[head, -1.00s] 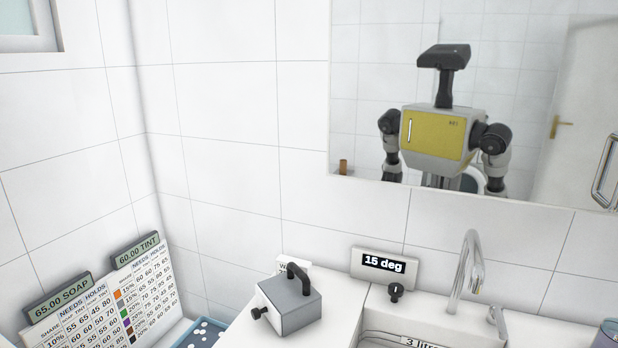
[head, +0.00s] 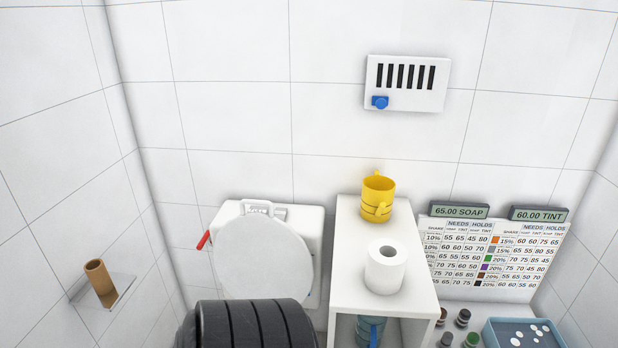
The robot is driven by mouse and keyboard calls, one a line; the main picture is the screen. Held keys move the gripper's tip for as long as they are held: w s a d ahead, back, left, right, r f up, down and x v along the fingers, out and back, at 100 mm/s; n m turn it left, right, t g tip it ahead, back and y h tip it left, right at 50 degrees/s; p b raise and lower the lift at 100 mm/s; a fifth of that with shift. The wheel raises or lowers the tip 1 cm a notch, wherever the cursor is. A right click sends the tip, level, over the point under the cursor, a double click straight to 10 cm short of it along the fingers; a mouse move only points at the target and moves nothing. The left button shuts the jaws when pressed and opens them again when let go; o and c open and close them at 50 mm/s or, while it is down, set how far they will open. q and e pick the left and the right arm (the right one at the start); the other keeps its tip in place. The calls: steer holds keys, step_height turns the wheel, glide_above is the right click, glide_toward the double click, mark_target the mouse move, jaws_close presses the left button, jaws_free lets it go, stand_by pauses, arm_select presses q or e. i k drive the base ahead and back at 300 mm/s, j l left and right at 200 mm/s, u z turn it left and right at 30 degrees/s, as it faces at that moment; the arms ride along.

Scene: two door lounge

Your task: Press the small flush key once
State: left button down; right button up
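The white toilet has its round lid (head: 265,262) raised against the cistern (head: 308,222). A small pale grey flush fitting (head: 264,209) sits at the top of the cistern, just above the lid's upper edge. It is too small to tell which part of it is the small key. A red lever (head: 204,240) sticks out at the cistern's left side. Neither of my grippers is in view. A dark ribbed part of my own body covers the lower part of the toilet.
A white shelf unit (head: 342,272) right of the toilet holds stacked yellow cups (head: 377,198) and a paper roll (head: 385,268). A cardboard tube (head: 100,277) is on the left wall. A vent panel (head: 408,84) with a blue knob is above. A blue tray (head: 497,334) lies at lower right.

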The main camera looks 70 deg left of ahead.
mark_target(281, 214)
steer(key=u, duration=2.5)
